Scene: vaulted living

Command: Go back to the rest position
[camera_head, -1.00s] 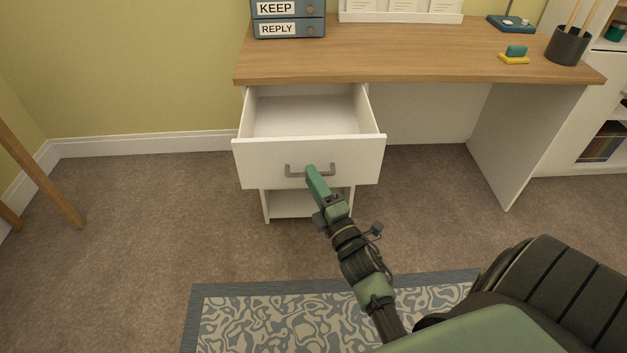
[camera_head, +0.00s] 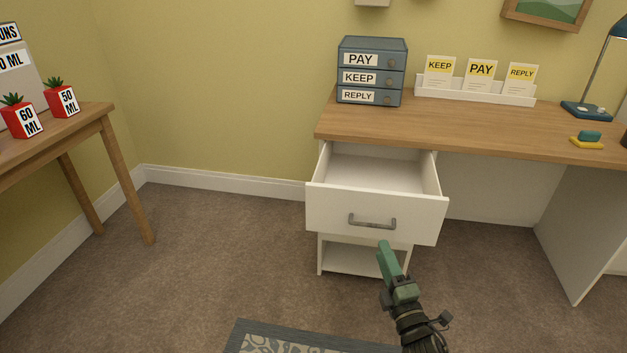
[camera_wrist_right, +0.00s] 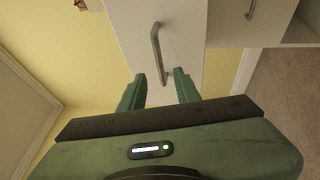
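My right gripper (camera_head: 384,247) is in front of the open white desk drawer, just below its grey handle (camera_head: 372,223), and appears clear of it. In the right wrist view the two green fingers (camera_wrist_right: 160,78) are apart with nothing held between them. The handle (camera_wrist_right: 158,52) shows just beyond the fingertips there. The drawer (camera_head: 340,208) is pulled out and its visible inside is empty. My left gripper is not in view.
The wooden desk (camera_head: 470,128) bears a blue-grey drawer box (camera_head: 341,72), a card rack (camera_head: 475,93), a lamp (camera_head: 586,110) and a yellow-and-teal item (camera_head: 587,140). A side table (camera_head: 85,119) with red planters stands left. Carpet (camera_head: 230,265) between is clear.

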